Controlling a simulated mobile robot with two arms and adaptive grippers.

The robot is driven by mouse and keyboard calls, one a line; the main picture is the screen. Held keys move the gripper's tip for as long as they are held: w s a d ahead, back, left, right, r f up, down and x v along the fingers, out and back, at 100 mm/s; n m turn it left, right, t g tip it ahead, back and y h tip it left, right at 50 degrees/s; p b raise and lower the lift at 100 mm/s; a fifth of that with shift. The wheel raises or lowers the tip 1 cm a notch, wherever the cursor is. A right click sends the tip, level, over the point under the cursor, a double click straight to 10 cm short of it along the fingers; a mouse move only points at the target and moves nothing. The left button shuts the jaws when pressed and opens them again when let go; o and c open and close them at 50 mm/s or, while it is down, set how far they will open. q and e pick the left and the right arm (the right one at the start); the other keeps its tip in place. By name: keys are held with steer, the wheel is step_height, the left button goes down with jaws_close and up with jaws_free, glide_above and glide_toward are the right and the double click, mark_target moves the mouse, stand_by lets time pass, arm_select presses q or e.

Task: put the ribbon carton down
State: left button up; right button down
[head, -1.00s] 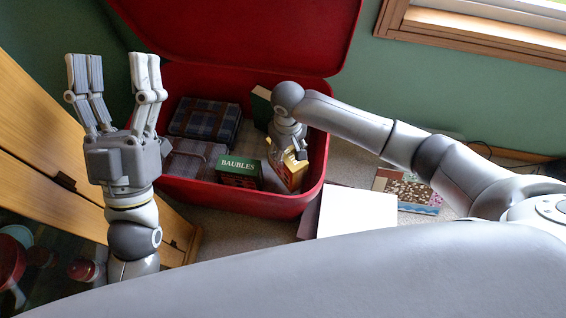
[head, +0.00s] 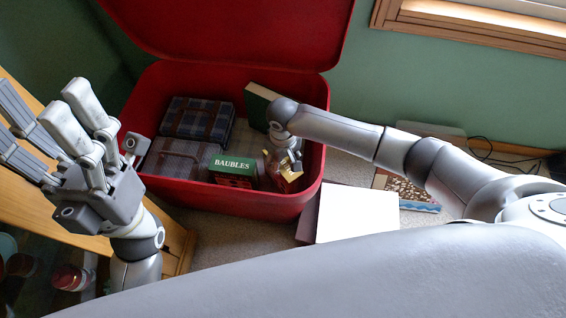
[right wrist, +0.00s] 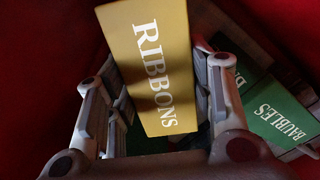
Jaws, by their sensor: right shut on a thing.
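The yellow ribbon carton (right wrist: 152,65), with white "RIBBONS" lettering, fills the middle of the right wrist view. In the head view it shows only partly (head: 289,176), inside the red case (head: 235,207) near its right wall. My right gripper (head: 286,161) is shut on the carton, with fingers on both sides of it, down inside the case. Whether the carton touches the case floor is hidden. My left gripper (head: 62,125) is open and empty, left of the case.
A green "BAUBLES" carton (head: 232,168) stands just left of the ribbon carton. Plaid boxes (head: 198,118) fill the case's left part. A green book-like thing (head: 258,106) leans at the back. A white panel (head: 358,213) lies outside, right of the case.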

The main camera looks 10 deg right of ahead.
steer(key=shift+r, duration=0.15)
steer(key=shift+f, duration=0.2)
steer(key=c, duration=0.7)
jaws_free()
